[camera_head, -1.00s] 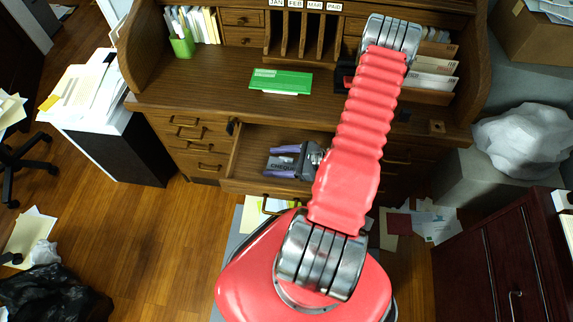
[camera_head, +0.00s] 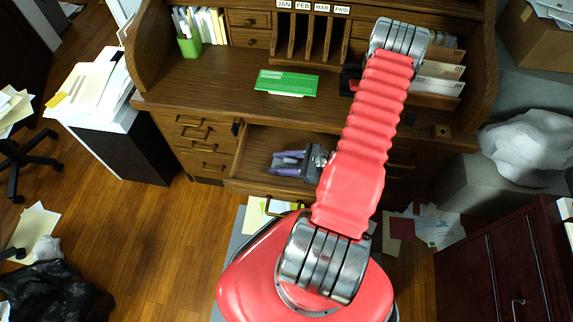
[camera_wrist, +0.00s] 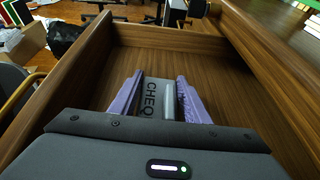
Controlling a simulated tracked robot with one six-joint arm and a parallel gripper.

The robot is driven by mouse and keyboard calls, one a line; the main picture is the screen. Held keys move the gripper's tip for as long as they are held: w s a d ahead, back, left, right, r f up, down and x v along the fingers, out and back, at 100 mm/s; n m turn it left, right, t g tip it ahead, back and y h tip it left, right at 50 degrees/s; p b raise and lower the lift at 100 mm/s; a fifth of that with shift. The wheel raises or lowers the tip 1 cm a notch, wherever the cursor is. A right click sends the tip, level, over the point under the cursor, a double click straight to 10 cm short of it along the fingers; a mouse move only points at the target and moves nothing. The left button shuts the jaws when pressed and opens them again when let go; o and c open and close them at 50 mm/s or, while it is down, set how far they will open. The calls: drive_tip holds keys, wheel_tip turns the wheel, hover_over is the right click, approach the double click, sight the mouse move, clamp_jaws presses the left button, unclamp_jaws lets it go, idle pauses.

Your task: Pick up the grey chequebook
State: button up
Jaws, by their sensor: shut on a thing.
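The grey chequebook (camera_wrist: 151,97) shows in the wrist view with dark "CHEQ" lettering, part of it hidden by my gripper body. My gripper (camera_wrist: 160,80) has a purple finger on each side of it and is shut on it. In the head view my gripper (camera_head: 287,162) is inside the open desk drawer (camera_head: 243,160), toward its left part. The chequebook is mostly hidden between the fingers there. I cannot tell whether it touches the drawer bottom.
The drawer's wooden walls (camera_wrist: 72,75) stand around my gripper, and its floor beyond the chequebook is bare. The desktop (camera_head: 215,85) is above, with a green booklet (camera_head: 287,82) and a green pen cup (camera_head: 189,45). Papers lie on the floor below.

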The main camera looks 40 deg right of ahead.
sight(279, 164)
wheel_tip(279, 164, up, 10)
idle(0.8)
drive_tip(key=shift+w, duration=0.1)
idle(0.5)
